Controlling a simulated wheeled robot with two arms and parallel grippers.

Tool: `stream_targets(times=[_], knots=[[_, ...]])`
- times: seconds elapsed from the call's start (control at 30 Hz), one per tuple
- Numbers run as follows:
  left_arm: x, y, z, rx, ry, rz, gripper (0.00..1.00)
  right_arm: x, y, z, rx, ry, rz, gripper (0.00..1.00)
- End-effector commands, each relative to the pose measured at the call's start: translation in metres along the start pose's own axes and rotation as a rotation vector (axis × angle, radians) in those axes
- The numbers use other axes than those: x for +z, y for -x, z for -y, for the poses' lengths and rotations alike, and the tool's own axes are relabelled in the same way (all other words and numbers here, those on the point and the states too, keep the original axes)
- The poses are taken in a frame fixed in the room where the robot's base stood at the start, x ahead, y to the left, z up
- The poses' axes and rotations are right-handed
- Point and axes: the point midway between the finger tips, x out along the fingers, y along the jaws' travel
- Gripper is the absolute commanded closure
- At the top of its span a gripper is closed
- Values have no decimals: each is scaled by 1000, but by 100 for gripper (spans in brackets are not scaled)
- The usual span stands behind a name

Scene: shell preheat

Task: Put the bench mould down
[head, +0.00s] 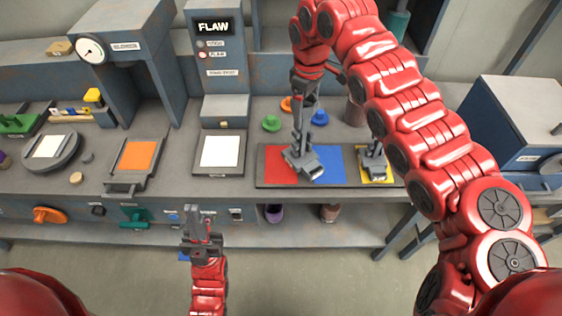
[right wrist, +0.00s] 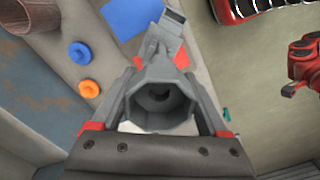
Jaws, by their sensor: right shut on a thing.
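The grey bench mould (head: 304,164) is in my right gripper (head: 303,140), over the border of the red and blue squares of the mat (head: 260,186). I cannot tell whether it touches the mat. In the right wrist view the mould (right wrist: 161,97) is an octagonal hollow body with a blocky end, gripped between both fingers. A second grey mould-like piece (head: 373,160) stands on the yellow square (head: 378,177). My left gripper (head: 202,225) is in front of the bench, with no object visible in it; its finger gap is unclear.
A white panel (head: 220,152) and an orange panel (head: 137,156) lie left of the mat. Green (head: 271,123) and orange (head: 287,104) knob-shaped pieces stand behind the mat. A dark upright cylinder (head: 353,113) is behind it too. A blue-grey cabinet (head: 505,125) stands at the right.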

Motion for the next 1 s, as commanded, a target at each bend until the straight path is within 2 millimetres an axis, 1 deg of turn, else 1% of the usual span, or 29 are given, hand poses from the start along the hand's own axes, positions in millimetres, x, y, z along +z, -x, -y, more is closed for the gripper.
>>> stream_targets(times=[0.1,0.3,0.6,0.7,0.8,0.9,1.0], knots=[[1,4,0,0,0,0,100,-16,-1,23,2,237,-1,100],[1,8,0,0,0,0,100,-39,-3,65,3,660,-4,100],[2,14,-1,0,0,0,100,-65,-6,128,2,1281,-4,100],[3,15,-1,0,0,0,100,-70,-7,147,0,1451,-4,100],[3,16,-1,0,0,0,100,-74,-7,160,-1,1585,-5,100],[3,17,-1,0,0,0,100,-76,-8,170,-2,1681,-5,100],[3,17,-1,0,0,0,100,-77,-7,176,-2,1740,-5,100]])
